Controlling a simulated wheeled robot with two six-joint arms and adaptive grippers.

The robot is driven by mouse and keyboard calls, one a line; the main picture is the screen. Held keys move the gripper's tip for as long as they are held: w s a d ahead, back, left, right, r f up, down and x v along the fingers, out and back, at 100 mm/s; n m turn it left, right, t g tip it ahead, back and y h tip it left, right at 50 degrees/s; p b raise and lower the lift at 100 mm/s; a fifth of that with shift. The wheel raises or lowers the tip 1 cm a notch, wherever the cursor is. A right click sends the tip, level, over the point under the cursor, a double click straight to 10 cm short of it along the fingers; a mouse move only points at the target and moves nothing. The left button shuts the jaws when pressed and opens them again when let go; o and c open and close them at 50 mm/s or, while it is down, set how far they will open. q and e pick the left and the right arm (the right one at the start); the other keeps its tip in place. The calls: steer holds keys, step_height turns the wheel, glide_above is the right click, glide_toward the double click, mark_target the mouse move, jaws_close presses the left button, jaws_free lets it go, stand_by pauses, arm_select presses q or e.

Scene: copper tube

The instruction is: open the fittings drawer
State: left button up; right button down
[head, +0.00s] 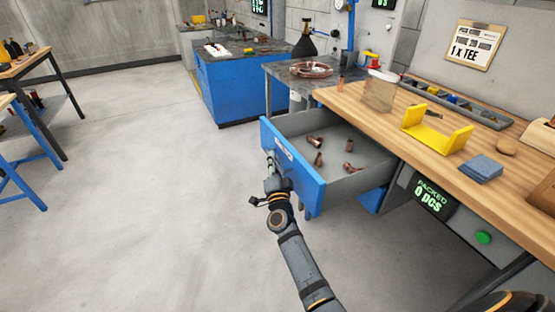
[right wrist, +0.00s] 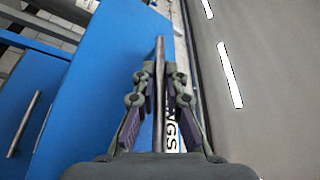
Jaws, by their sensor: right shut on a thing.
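The fittings drawer (head: 320,195) stands pulled out from under the wooden bench, with a blue front and a grey inside. Several copper fittings (head: 348,168) lie in it. In the head view my right gripper (head: 270,165) is at the outer face of the drawer front. In the right wrist view, its two fingers (right wrist: 160,78) are shut on the upright metal bar handle (right wrist: 160,45) of the blue front (right wrist: 100,80). Lettering on the front is partly hidden behind the fingers. My left gripper is not in view.
The wooden bench (head: 385,120) holds a yellow bracket (head: 436,130), blue pads (head: 481,169) and a parts tray (head: 455,100). A grey table with copper coil (head: 310,69) stands behind the drawer. The floor (head: 150,190) left of the drawer is clear.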

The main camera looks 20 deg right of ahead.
steer(key=c, duration=1.7)
jaws_free()
steer(key=v, duration=0.7)
steer(key=shift+s+f, duration=0.1)
steer(key=shift+s, duration=0.2)
